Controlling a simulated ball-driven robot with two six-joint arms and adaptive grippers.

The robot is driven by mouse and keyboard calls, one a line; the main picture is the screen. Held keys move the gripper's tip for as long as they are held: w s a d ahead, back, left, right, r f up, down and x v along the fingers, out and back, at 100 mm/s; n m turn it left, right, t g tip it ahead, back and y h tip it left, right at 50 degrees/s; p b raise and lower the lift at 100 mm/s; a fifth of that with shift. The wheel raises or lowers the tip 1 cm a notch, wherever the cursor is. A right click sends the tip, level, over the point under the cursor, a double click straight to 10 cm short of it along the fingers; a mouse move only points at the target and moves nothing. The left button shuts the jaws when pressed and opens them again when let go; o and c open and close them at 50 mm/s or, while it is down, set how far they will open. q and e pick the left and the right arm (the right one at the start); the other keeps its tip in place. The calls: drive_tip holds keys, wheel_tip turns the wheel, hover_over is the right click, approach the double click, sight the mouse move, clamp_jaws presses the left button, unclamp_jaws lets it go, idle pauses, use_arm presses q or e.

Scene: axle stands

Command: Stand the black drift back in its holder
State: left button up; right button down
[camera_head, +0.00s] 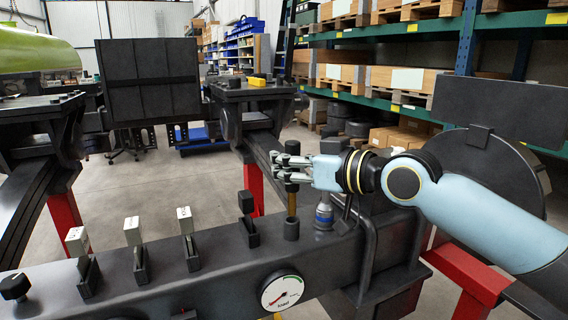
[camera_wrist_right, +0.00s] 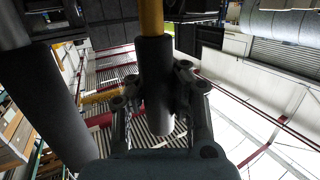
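The drift shows in the head view as a dark top end (camera_head: 292,147) above my right gripper and a brass-coloured shaft (camera_head: 291,203) below it. My right gripper (camera_head: 289,168) has its fingers closed around it. The wrist view shows the drift's black cylinder (camera_wrist_right: 155,80) between the two fingers (camera_wrist_right: 158,95). The drift is about upright. Its lower end meets the mouth of a short black round holder (camera_head: 291,230) on the dark beam; I cannot tell how deep it sits. My left gripper is not in view.
Left along the beam (camera_head: 200,275) stand slotted holders with white-topped pieces (camera_head: 132,231) and a black-topped piece (camera_head: 246,202). A round gauge (camera_head: 282,291) faces front. Another dark cylinder (camera_wrist_right: 45,110) is near the wrist camera.

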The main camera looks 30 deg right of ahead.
sight(292, 190)
drive_tip(key=shift+f, duration=0.15)
idle(0.5)
drive_tip(key=shift+f+b, duration=0.35)
drive_tip(key=shift+b, duration=0.1)
drive_tip(key=shift+f+b, duration=1.7)
drive_tip(key=shift+f, duration=0.3)
drive_tip(key=c, duration=1.3)
unclamp_jaws()
wheel_tip(292, 190, up, 10)
drive_tip(key=shift+r, duration=0.1)
